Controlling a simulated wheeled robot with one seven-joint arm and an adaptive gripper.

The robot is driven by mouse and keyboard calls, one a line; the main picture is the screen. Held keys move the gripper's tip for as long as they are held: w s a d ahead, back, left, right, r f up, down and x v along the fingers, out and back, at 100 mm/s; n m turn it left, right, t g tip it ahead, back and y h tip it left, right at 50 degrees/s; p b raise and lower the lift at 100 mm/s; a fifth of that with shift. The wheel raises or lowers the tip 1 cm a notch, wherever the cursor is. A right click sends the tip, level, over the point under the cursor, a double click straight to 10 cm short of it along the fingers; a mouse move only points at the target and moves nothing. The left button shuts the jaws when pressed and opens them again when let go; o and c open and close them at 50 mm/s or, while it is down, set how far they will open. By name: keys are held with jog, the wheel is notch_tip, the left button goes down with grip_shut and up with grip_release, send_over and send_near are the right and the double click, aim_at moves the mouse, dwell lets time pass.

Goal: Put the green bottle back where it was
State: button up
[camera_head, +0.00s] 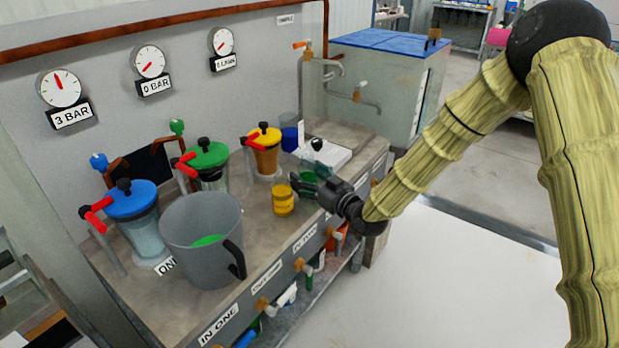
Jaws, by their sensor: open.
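My gripper (300,187) is over the front right of the bench, its dark fingers pointing left. It is open, and I see nothing held in it. A small green item (308,177), which may be the green bottle, shows right behind the fingers. The gripper partly hides it, and I cannot tell whether they touch. A yellow jar (283,201) stands upright just left of the fingertips. A blue container (289,141) stands farther back.
A large grey jug (203,242) with green inside stands on the bench (262,228). Blue-lidded (131,199), green-lidded (208,155) and yellow-lidded (263,137) filter housings with red handles stand behind. A white box (330,158) and taps (362,97) are at the right.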

jog(key=v, duration=1.2)
jog(key=shift+b, duration=0.45)
jog(key=s+d+f+m+g+h, duration=0.35)
jog(key=s+f, duration=0.55)
jog(key=f, duration=0.5)
jog(key=s+d+f+m+g+h, duration=0.2)
jog(key=s+d+f+g+h, duration=0.15)
jog(key=s+f, duration=0.8)
jog(key=s+d+f+m+g+h, duration=0.1)
jog(key=s+d+f+g, duration=0.1)
jog(key=s+f, duration=0.2)
jog(key=s+d+f+m+g+h, duration=0.1)
jog(key=s+d+f+g+h, duration=0.1)
jog(key=s, duration=0.8)
jog(key=s+d+f+m+g+h, duration=0.1)
jog(key=s+d+f+g, duration=0.1)
jog(key=s+d+f, duration=0.2)
jog(key=s+f, duration=0.2)
jog(key=s, duration=0.2)
jog(key=shift+g+h, duration=0.3)
jog(key=shift+g, duration=0.1)
